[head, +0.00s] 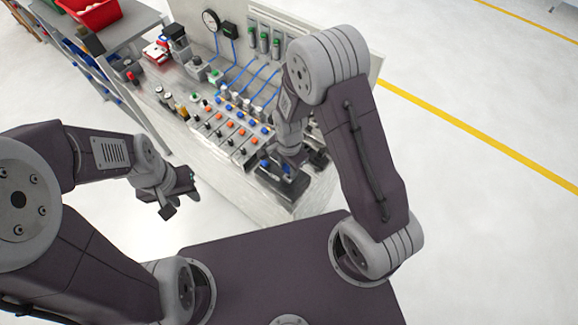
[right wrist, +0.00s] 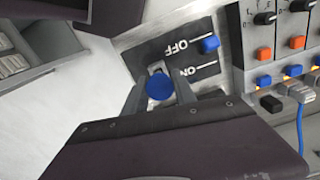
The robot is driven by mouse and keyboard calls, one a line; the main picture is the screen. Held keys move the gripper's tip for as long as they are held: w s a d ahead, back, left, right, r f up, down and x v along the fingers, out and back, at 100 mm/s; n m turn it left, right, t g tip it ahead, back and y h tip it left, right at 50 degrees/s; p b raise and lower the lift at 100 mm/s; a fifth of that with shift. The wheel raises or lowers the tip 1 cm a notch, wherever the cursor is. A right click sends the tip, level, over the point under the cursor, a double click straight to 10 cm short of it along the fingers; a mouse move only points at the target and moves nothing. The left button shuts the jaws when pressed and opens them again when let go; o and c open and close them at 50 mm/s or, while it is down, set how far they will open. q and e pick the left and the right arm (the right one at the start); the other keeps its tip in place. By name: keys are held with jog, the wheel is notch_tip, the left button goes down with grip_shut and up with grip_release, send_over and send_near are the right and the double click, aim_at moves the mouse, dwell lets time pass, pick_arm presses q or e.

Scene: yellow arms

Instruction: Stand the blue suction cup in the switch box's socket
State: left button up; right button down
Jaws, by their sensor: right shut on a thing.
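The blue suction cup (right wrist: 159,86) is a round blue disc between the two fingers of my right gripper (right wrist: 160,92). My right gripper is shut on it, over the switch box (right wrist: 150,47). The switch box has a dark plate marked OFF and ON, and a second blue piece (right wrist: 209,44) stands beside the OFF label. The cup covers the area beneath it, so I cannot tell whether it touches the socket. In the head view my right gripper (head: 287,162) is low over the box at the bench's near end. My left gripper (head: 180,198) hangs away from the bench; its opening is unclear.
A panel of orange and blue buttons and black knobs (right wrist: 266,52) stands right beside the box. A blue cable (right wrist: 300,118) runs near it. A grey shelf with a red bin (head: 92,12) is at the far left. Open floor lies right of the bench.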

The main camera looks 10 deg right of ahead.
jog(key=shift+d, duration=0.2)
jog(key=shift+a, duration=0.15)
dwell(0.3)
jog(key=shift+f, duration=0.2)
jog(key=shift+f+b, duration=0.6)
jog(key=shift+f, duration=0.3)
dwell(0.3)
jog(key=c, duration=0.9)
grip_release()
